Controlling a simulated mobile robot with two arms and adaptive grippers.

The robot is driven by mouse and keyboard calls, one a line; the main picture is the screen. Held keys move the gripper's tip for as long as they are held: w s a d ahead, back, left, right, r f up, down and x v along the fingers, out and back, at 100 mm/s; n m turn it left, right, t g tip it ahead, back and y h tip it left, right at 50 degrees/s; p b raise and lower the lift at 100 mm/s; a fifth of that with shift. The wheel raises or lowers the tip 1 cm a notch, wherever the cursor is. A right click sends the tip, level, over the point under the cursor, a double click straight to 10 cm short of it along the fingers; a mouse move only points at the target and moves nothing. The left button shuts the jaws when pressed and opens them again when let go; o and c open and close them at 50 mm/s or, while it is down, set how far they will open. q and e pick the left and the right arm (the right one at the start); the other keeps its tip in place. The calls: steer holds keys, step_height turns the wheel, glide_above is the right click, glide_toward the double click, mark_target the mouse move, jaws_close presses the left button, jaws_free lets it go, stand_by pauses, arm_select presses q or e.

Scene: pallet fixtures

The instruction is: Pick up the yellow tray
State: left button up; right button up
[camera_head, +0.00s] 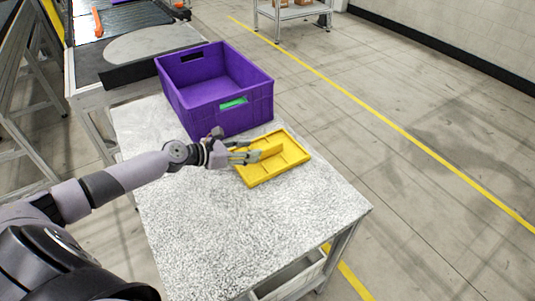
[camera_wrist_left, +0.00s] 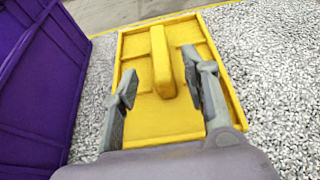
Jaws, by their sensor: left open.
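The yellow tray (camera_head: 287,165) lies flat on the speckled grey table, just in front of the purple crate. It has a raised rim, shallow compartments and a raised bar along its middle. In the left wrist view the tray (camera_wrist_left: 138,45) fills the centre, with its raised bar (camera_wrist_left: 161,62) upright between the fingers. My left gripper (camera_head: 257,155) is open over the tray's left part. In the wrist view its two fingers (camera_wrist_left: 165,88) stand apart on either side of the bar's near end, with nothing between them gripped. My right gripper is not in view.
The purple crate (camera_head: 245,116) stands on the table (camera_head: 215,235) right behind the tray; its wall (camera_wrist_left: 38,90) is at the left in the wrist view. The table's front is clear. A conveyor (camera_head: 120,55) stands at the back left. Open floor lies to the right.

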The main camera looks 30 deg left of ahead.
mark_target(263, 148)
arm_select(q)
steer(key=shift+x, duration=1.2)
steer(key=x, duration=0.5)
steer(key=shift+w+d+p, duration=0.1)
steer(key=shift+w+p, duration=0.05)
steer(key=shift+p, duration=0.25)
steer(key=shift+r, duration=0.1)
steer(key=shift+c, duration=0.6)
jaws_close()
